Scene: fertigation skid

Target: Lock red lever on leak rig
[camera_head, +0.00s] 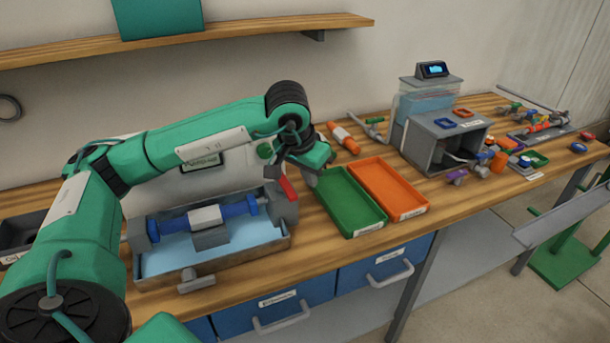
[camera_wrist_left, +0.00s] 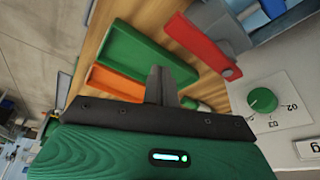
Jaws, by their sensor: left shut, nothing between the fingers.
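The leak rig (camera_head: 284,245) is a water-filled tray with a blue and grey cylinder clamped across it, in front of a pale panel (camera_head: 230,172). Its red lever (camera_head: 287,189) is at the rig's right end. In the left wrist view the red lever (camera_wrist_left: 200,42) lies slanted beside a grey fitting, at the upper right of the fingers. My left gripper (camera_head: 313,177) is just right of the lever, above the bench. Its fingers (camera_wrist_left: 162,85) are shut and empty, apart from the lever in the wrist view. My right gripper is not in view.
A green tray (camera_head: 349,203) and an orange tray (camera_head: 388,188) lie close right of the gripper. A green knob (camera_wrist_left: 263,100) sits on the panel. A grey box (camera_head: 438,142) and several small fittings stand farther right. A wooden shelf (camera_head: 255,27) runs above.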

